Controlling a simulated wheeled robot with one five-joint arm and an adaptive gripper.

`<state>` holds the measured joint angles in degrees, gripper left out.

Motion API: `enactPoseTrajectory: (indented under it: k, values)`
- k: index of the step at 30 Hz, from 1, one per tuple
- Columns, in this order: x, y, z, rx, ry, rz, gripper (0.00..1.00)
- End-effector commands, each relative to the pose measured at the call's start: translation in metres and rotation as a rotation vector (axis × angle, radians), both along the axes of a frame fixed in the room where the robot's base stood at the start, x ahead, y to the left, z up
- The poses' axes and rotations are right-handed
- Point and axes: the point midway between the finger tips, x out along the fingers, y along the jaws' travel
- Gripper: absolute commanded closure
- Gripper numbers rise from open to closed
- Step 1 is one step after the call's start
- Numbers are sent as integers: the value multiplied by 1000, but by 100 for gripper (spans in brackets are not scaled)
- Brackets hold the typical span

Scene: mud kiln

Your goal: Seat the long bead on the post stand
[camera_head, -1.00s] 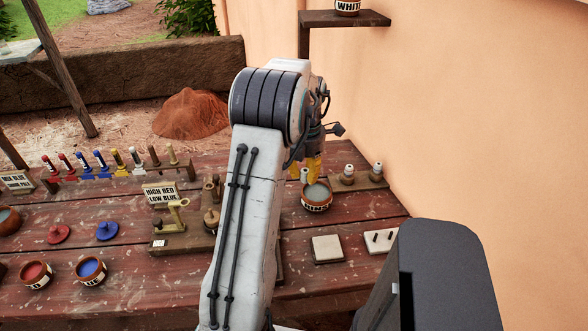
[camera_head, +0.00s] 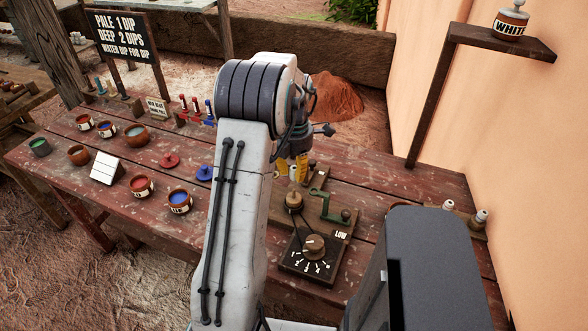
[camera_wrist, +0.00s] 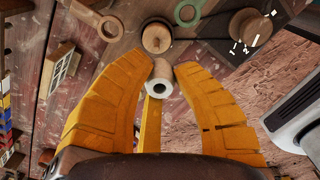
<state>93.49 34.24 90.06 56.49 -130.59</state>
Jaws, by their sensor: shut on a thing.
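My gripper (camera_wrist: 161,70) is shut on the long bead (camera_wrist: 160,84), a pale cylinder with a dark hole at its near end. The bead also shows as a small white piece below the yellow fingers in the head view (camera_head: 292,173). Just beyond it in the wrist view is a round wooden piece (camera_wrist: 156,39) with a paler centre, which also stands on the wooden board below my gripper in the head view (camera_head: 294,201). The bead appears held above the board; its exact gap is unclear. I cannot tell which piece is the post stand.
A green crank (camera_head: 335,207) and a dial knob (camera_head: 314,246) sit on and beside the board. Paint pots, including a blue one (camera_head: 179,201), and red and blue lids stand left. Two white-topped pieces (camera_head: 480,217) stand right, near the wall.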

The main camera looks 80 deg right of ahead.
Motion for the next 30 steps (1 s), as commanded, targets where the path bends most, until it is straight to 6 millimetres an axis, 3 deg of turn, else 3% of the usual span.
enactPoseTrajectory:
  k: [14, 30]
  values:
    - [0, -3, -6, -15, 1, -106, 92]
    - [0, -3, -41, -14, 2, -106, 92]
